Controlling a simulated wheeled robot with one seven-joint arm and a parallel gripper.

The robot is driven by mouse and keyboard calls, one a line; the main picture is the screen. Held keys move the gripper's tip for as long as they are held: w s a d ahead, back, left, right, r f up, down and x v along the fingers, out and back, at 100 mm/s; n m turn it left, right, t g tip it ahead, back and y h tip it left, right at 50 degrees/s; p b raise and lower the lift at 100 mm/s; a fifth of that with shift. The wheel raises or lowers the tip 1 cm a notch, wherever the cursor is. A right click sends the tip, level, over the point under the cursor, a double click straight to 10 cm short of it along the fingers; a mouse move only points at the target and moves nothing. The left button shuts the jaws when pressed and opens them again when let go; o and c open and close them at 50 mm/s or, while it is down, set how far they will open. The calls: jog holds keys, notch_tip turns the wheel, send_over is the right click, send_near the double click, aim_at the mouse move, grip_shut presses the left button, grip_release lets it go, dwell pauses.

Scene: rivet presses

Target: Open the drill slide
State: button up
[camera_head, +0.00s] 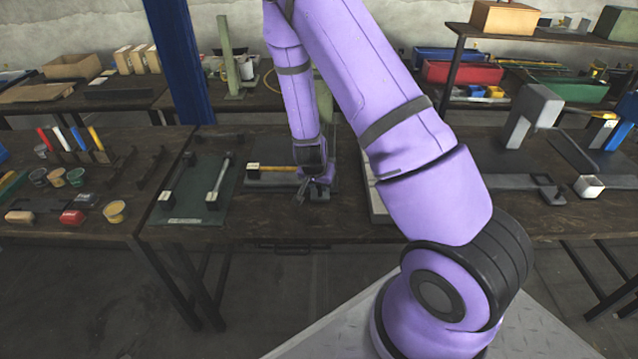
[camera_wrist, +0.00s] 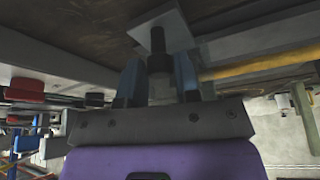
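My gripper (camera_head: 312,188) is low over the middle bench, at the front of a dark machine base (camera_head: 278,180) that my arm partly hides. In the wrist view my gripper (camera_wrist: 158,70) has its two blue fingers apart, one on each side of a black round handle (camera_wrist: 159,62). A pale square plate (camera_wrist: 158,32) is at the far end of the handle. The fingers are very close to the handle; whether they press on it is unclear. A yellow bar (camera_head: 272,168) lies left of my gripper and also shows in the wrist view (camera_wrist: 262,66). Most of the drill is hidden behind my arm.
A green mat (camera_head: 198,195) with two dark slide fixtures lies left of the machine. A blue post (camera_head: 180,60) stands behind it. The bench's front strip near my gripper is clear.

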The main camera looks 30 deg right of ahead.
jog(key=o, duration=0.3)
jog(key=shift+r, duration=0.1)
jog(key=v, duration=1)
jog(key=shift+a+r, duration=0.1)
jog(key=shift+r, duration=0.2)
jog(key=shift+r, duration=0.1)
